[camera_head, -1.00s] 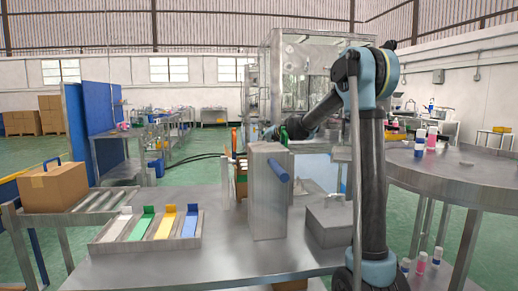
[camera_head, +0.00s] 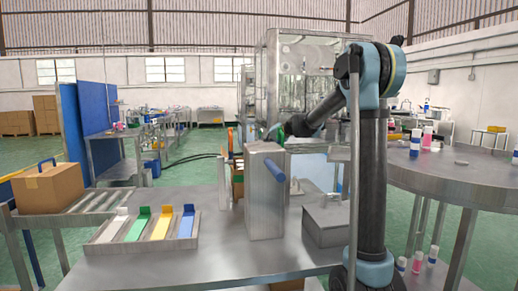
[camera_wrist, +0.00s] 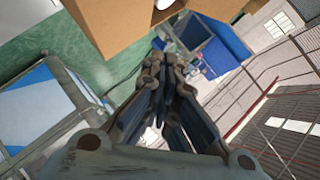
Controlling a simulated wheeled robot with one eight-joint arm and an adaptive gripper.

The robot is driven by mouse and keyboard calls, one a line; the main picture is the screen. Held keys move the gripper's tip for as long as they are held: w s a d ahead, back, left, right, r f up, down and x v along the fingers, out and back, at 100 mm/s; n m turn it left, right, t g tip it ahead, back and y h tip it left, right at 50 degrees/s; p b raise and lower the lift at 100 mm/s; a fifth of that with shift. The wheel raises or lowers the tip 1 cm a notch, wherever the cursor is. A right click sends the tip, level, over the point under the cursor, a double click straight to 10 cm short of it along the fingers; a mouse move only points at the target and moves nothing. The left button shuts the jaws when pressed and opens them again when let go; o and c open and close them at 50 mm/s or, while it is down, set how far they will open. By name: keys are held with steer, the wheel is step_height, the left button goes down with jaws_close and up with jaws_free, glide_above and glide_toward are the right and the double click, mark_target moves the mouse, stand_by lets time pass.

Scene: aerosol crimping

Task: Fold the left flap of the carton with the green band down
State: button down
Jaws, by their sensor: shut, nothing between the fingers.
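A brown carton with what looks like a green band (camera_head: 238,179) shows in the head view, mostly hidden behind a tall grey metal box. Its flaps cannot be told apart there. In the wrist view, brown cardboard (camera_wrist: 108,24) fills the top, close beyond my fingertips; no green band shows on it. My gripper (camera_wrist: 165,66) is shut and empty, with its fingertips just below the cardboard's lower edge; I cannot tell whether they touch it. In the head view my gripper lies behind the top of the metal box, largely hidden.
The tall grey metal box (camera_head: 264,200) with a blue handle stands mid-table. A lower grey box (camera_head: 328,224) is right of it. A tray (camera_head: 140,245) with white, green, yellow and blue pieces lies front left. A closed carton (camera_head: 48,188) sits on rollers. A round table (camera_head: 450,177) is at right.

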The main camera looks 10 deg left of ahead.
steer(key=v, duration=0.8)
steer(key=shift+s, duration=0.1)
steer(key=x, duration=1.1)
steer(key=shift+a, duration=0.55)
steer(key=shift+d, duration=0.1)
